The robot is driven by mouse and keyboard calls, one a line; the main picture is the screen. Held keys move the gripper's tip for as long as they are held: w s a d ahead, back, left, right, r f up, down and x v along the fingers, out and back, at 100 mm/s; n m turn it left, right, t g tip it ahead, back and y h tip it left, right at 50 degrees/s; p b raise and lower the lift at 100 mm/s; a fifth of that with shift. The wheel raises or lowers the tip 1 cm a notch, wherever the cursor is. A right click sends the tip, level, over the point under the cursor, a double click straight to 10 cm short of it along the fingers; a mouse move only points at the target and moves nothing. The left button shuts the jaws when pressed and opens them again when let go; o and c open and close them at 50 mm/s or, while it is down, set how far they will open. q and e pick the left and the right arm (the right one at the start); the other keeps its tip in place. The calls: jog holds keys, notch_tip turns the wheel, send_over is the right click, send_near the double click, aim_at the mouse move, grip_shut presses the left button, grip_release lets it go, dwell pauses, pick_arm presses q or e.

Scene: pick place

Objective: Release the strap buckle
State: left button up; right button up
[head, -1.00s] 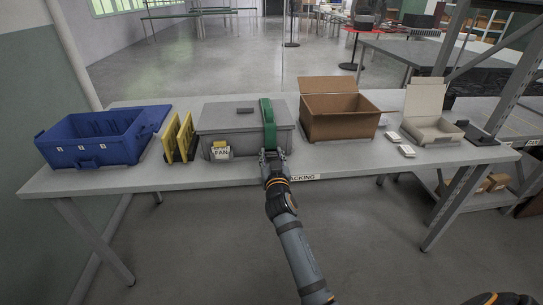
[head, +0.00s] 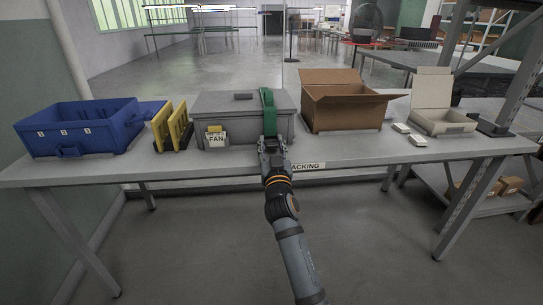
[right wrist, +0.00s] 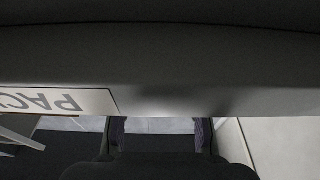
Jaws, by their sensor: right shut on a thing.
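A green strap (head: 269,118) runs over the lid and down the front of a closed grey box (head: 228,137) on the table. My right gripper (head: 271,143) is at the strap's lower end, against the box front, and is shut on the strap buckle, which the fingers mostly hide. In the right wrist view the fingers (right wrist: 160,135) show at the bottom edge, in front of the table edge. The buckle cannot be made out there. My left gripper is not in view.
On the table (head: 340,170) stand a blue bin (head: 80,135), yellow dividers (head: 172,130), an open cardboard box (head: 345,112), and an open white box (head: 440,120) with small white items (head: 402,128) beside it. A FAN tag (head: 216,139) is on the grey box.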

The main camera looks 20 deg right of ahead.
jog(key=shift+r, duration=0.1)
jog(key=o, duration=1.2)
notch_tip(320, 180, up, 10)
jog(key=shift+f, duration=0.1)
jog(key=shift+c, duration=0.2)
